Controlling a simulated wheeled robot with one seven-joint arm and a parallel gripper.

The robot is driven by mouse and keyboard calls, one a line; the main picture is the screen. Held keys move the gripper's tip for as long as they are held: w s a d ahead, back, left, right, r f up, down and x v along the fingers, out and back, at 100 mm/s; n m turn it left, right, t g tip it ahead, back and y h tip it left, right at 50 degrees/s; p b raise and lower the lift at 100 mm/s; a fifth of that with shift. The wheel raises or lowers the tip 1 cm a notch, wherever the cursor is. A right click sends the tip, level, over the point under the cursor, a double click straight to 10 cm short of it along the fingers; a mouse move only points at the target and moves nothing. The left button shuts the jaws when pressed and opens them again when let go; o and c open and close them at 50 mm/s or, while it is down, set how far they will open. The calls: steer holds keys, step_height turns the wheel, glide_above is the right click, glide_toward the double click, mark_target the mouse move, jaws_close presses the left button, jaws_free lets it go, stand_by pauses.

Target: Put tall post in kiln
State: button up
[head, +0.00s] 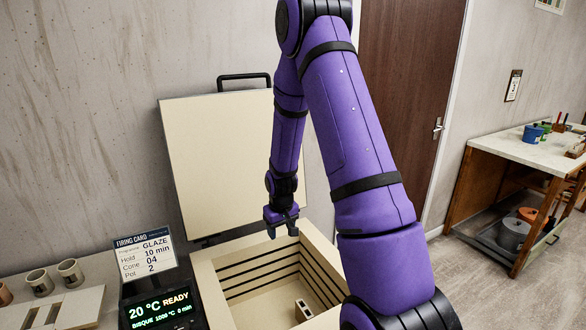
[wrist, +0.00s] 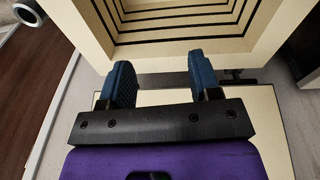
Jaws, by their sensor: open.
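The kiln (head: 208,283) stands open at the lower middle of the head view, its pale lid (head: 225,140) raised against the wall. A pale block-like piece with dark openings (head: 303,309) is inside the kiln, near its front right; it may be the tall post, but I cannot tell. My gripper (head: 283,230) is above the kiln's rear side, fingers open, with nothing visible between them. In the wrist view, the open blue fingers (wrist: 162,78) point toward the kiln's stepped, dark-lined inner wall (wrist: 185,25). No post shows in the wrist view.
A firing card (head: 145,258) and a kiln display (head: 160,308) stand left of the kiln. Further left are small cups (head: 70,272) and a slotted pale holder (head: 60,308). A workbench (head: 520,150) with pots stands at the far right. Floor is clear between.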

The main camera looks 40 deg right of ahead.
steer(key=s+a+r+t, duration=0.1)
steer(key=s+a+r, duration=0.15)
steer(key=r, duration=0.55)
steer(key=s+a+r+n, duration=0.15)
steer(key=a+r, duration=0.25)
steer(key=r, duration=0.4)
steer(key=s+a+r+m+t, duration=0.1)
steer(key=s+a+r, duration=0.25)
steer(key=r, duration=0.45)
steer(key=s+a+r+n+t, duration=0.1)
steer(key=s+a+r, duration=0.3)
steer(key=s, duration=0.5)
steer(key=s+a+r, duration=0.4)
steer(key=s+r, duration=0.2)
steer(key=s, duration=0.3)
steer(key=shift+a+r+n+t+y, duration=0.2)
steer(key=shift+r+n+t+y, duration=0.15)
steer(key=shift+r+t+y, duration=0.05)
